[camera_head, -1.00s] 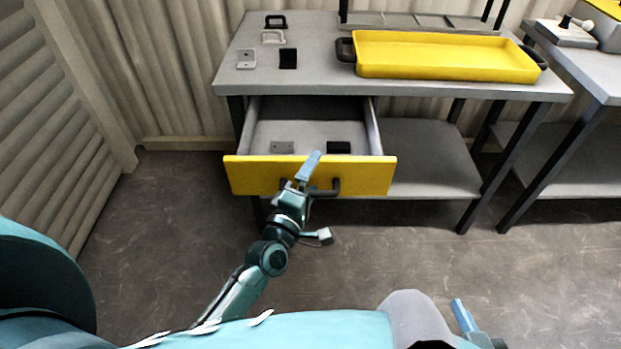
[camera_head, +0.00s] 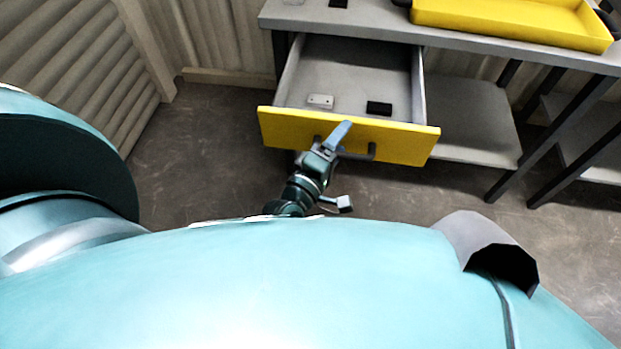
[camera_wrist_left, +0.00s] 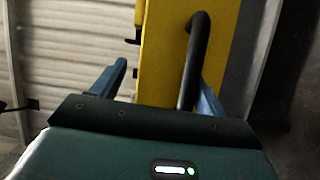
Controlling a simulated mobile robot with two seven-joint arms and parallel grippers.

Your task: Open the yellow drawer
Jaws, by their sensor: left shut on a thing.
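The yellow drawer (camera_head: 281,126) sticks well out from under the grey table, and its grey inside (camera_head: 352,78) shows from above. Its dark bar handle (camera_head: 372,151) is on the front; in the left wrist view the handle (camera_wrist_left: 192,65) stands between the blue fingers, close to the right one. My left gripper (camera_head: 338,137) is shut on the handle at the drawer front. It partly hides the handle in the head view. My right gripper is out of view.
A white block (camera_head: 320,101) and a black block (camera_head: 379,108) lie in the drawer. A yellow tray (camera_head: 510,30) stands on the grey table (camera_head: 350,20). A ribbed wall is at the left. The floor (camera_head: 215,150) left of the drawer is clear.

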